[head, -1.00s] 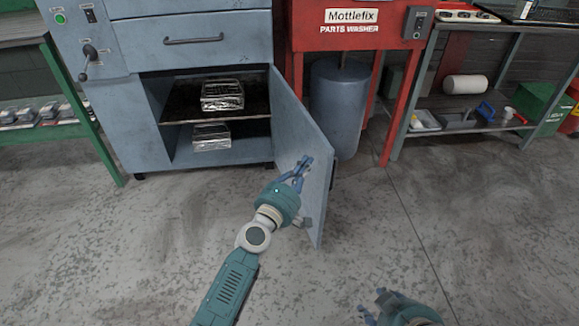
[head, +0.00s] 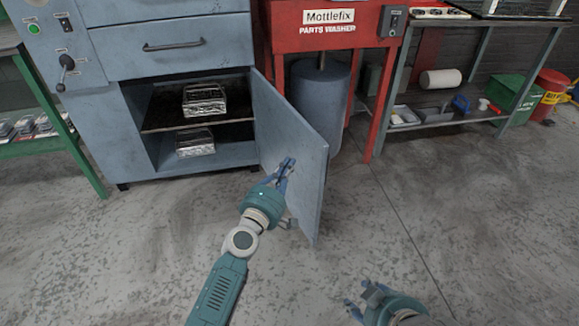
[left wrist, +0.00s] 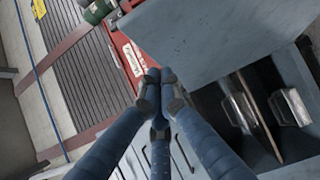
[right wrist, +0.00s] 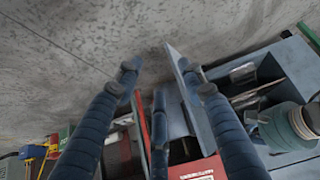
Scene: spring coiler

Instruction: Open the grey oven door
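The grey oven door (head: 285,135) stands wide open, swung out to the right of the lower compartment of the grey-blue oven (head: 165,75). Its inner face is turned towards me. My left gripper (head: 284,168) is in front of that inner face, near the free edge; I cannot tell if it touches. In the left wrist view the fingertips (left wrist: 160,76) are together with nothing visible between them, and the door panel (left wrist: 220,35) lies beyond them. My right gripper (head: 362,300) is low at the front, over the floor. Its fingers (right wrist: 163,72) are spread and empty in the right wrist view.
Two foil-wrapped trays (head: 204,100) (head: 195,142) are on the oven's shelf and bottom. The red parts washer (head: 330,33) and its blue-grey drum (head: 322,100) stand just right of the door. A green bench (head: 75,165) is left. The floor in front (head: 150,240) is clear.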

